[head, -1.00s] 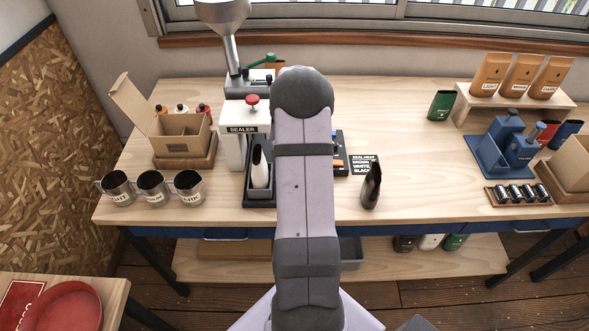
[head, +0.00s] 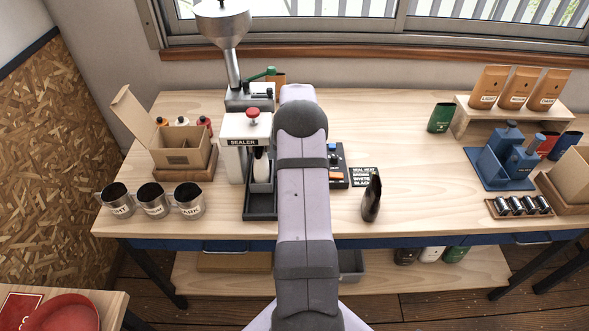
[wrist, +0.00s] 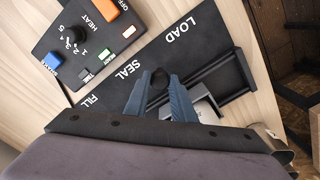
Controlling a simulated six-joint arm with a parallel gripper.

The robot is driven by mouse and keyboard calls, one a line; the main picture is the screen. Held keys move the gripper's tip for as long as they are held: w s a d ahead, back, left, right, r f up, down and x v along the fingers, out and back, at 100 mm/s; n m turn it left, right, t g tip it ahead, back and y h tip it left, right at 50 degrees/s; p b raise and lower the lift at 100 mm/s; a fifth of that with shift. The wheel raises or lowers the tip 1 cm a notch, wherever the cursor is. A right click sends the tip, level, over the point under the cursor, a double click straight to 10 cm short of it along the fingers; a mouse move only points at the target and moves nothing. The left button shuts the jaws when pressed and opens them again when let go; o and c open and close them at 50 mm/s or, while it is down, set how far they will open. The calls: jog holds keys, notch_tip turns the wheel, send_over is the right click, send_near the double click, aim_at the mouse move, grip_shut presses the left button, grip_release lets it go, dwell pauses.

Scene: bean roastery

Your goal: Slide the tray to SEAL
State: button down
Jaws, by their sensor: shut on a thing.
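The tray (head: 261,186) sits on its black track under the SEALER head, holding a pale upright bag (head: 260,164). In the wrist view, my gripper (wrist: 160,82) is shut on the tray's dark handle (wrist: 157,84), beside the word SEAL (wrist: 129,68) on the black label plate. LOAD lies to the upper right and FILL to the lower left. Part of the tray (wrist: 206,110) shows below the fingers. In the head view my own arm hides the gripper and handle.
The sealer (head: 232,150) has a red knob on top. A control box (head: 336,170) with a dial and HEAT marking stands right of the track. Metal cups (head: 152,200) stand to the left.

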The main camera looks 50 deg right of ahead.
jog(key=shift+w+d, duration=0.55)
jog(key=shift+w, duration=0.05)
jog(key=shift+r, duration=0.1)
jog(key=c, duration=1.5)
grip_release()
jog(key=shift+r+b, duration=1.3)
jog(key=shift+r, duration=2.35)
